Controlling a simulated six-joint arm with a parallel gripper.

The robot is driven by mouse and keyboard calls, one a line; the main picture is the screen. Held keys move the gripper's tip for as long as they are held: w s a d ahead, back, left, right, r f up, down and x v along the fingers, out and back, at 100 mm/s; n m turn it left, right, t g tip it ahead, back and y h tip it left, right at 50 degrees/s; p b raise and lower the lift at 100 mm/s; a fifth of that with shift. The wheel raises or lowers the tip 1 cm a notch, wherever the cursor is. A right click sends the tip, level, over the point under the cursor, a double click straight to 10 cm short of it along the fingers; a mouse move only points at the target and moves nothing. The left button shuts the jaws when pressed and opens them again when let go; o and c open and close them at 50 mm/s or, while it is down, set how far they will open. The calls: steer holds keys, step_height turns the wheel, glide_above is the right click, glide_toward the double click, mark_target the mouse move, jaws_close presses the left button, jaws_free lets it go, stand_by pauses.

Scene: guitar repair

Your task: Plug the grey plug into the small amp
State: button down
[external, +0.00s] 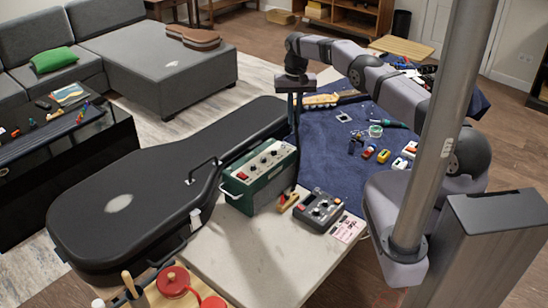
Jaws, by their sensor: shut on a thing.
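The small amp (262,176) is a green box with a cream front panel, knobs and a carry handle. It stands upright on the pale tabletop beside the black guitar case. My gripper (296,125) points down just behind the amp's right end, with its long thin dark fingers close together. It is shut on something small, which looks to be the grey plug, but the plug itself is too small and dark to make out. I cannot tell whether it touches the amp. The amp's socket is not visible.
A grey pedal box (320,210) and a small wood-and-brass item (288,202) lie right of the amp. The black guitar case (150,195) borders it on the left. A blue cloth (335,150) holds a guitar headstock, small pedals and tools. The front tabletop (245,262) is clear.

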steer(key=a, duration=0.1)
steer(key=s+a+p, duration=0.1)
steer(key=a+r, duration=0.1)
steer(key=shift+s+a+r, duration=0.1)
steer(key=shift+s+a, duration=0.1)
steer(key=shift+a, duration=0.15)
step_height(320, 180, down, 4)
steer(key=b, duration=0.4)
steer(key=shift+f, duration=0.25)
steer(key=shift+f+b, duration=0.25)
steer(key=shift+b, duration=0.55)
steer(key=shift+f+b, duration=0.1)
steer(key=shift+b, duration=0.55)
steer(key=shift+f+p, duration=0.15)
steer(key=shift+p, duration=1)
stand_by(0.4)
steer(key=shift+f+b, duration=0.65)
steer(key=shift+b, duration=0.2)
stand_by(2.6)
